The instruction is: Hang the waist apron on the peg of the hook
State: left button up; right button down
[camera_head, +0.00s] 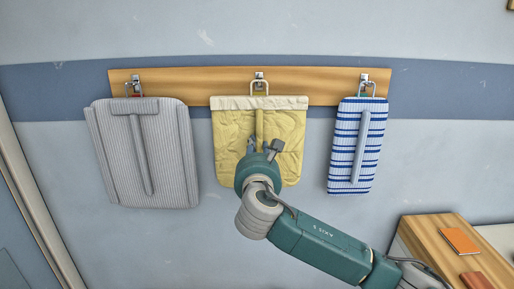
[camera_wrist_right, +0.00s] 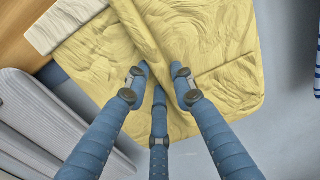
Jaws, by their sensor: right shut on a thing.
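The waist apron (camera_head: 228,137), yellow with a cream top band, is upright against the wall below the middle hook (camera_head: 259,76). Its wire loop (camera_head: 259,87) is at that hook; I cannot tell whether the loop rests on the peg. My right gripper (camera_head: 262,149) is in front of the apron, shut on the raised vertical strip down its middle. In the right wrist view, the fingers (camera_wrist_right: 160,84) close around that strip on the yellow cloth (camera_wrist_right: 215,40). My left gripper is not in view.
A wooden rail (camera_head: 200,84) on the wall carries the hooks. A grey striped cloth (camera_head: 172,150) hangs at the left hook and a blue-and-white striped cloth (camera_head: 345,150) at the right one. A wooden surface (camera_head: 425,232) with an orange book (camera_head: 460,241) is at the lower right.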

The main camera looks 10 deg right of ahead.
jog(key=shift+f, duration=0.1)
jog(key=c, duration=1.4)
grip_release()
